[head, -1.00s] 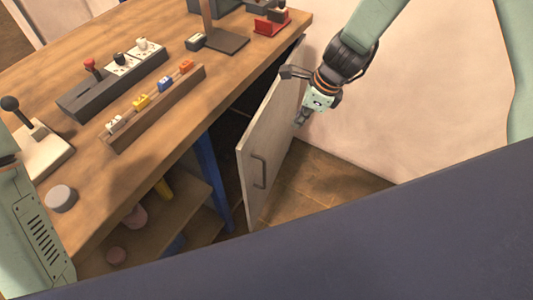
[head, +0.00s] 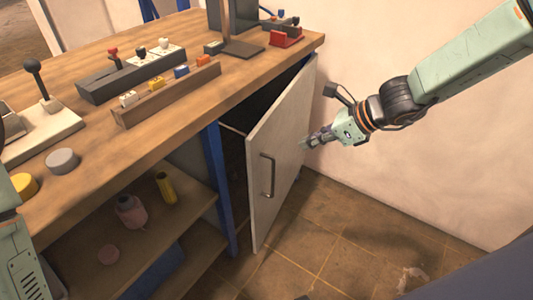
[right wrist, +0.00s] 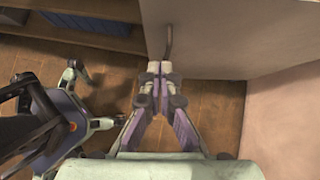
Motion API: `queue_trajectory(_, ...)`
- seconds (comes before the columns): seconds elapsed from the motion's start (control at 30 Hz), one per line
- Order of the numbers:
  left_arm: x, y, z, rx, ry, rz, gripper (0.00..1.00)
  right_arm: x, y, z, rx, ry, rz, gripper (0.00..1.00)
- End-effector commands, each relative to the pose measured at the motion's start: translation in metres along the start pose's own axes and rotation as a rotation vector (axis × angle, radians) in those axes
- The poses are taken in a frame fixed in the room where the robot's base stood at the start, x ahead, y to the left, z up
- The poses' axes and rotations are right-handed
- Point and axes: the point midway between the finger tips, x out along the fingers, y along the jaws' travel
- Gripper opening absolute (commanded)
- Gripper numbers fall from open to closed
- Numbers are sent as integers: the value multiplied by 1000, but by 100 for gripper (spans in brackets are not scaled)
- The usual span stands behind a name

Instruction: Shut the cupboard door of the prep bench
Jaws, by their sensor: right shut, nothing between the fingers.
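The pale grey cupboard door (head: 284,145) of the prep bench (head: 180,115) stands ajar at the bench's right end, with a dark gap behind it. Its bar handle (head: 268,176) is near the free edge; the handle also shows in the right wrist view (right wrist: 169,42). My right gripper (head: 307,143) is shut and empty, on the outer side of the door, its fingertips close to the door face. I cannot tell whether they touch it. In the right wrist view the closed fingertips (right wrist: 158,69) point toward the door near the handle. My left gripper is out of view.
A pale wall (head: 420,160) is right of the door, with tiled floor (head: 340,225) between. Left of the door, a blue bench leg (head: 222,185) and open shelves (head: 150,245) hold small items. A wooden rack (head: 170,97) and switch blocks stand on the benchtop.

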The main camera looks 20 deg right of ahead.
Motion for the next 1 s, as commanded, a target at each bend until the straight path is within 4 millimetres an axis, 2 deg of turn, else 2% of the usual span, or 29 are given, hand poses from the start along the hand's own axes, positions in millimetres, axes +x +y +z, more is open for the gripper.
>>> queue_trajectory(0.47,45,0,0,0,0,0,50,52,-1,-4,-4,5,1,0)
queue_trajectory(0.8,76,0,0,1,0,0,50,106,2,-4,-7,5,2,0)
queue_trajectory(1.0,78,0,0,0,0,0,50,119,2,17,-6,3,1,0)
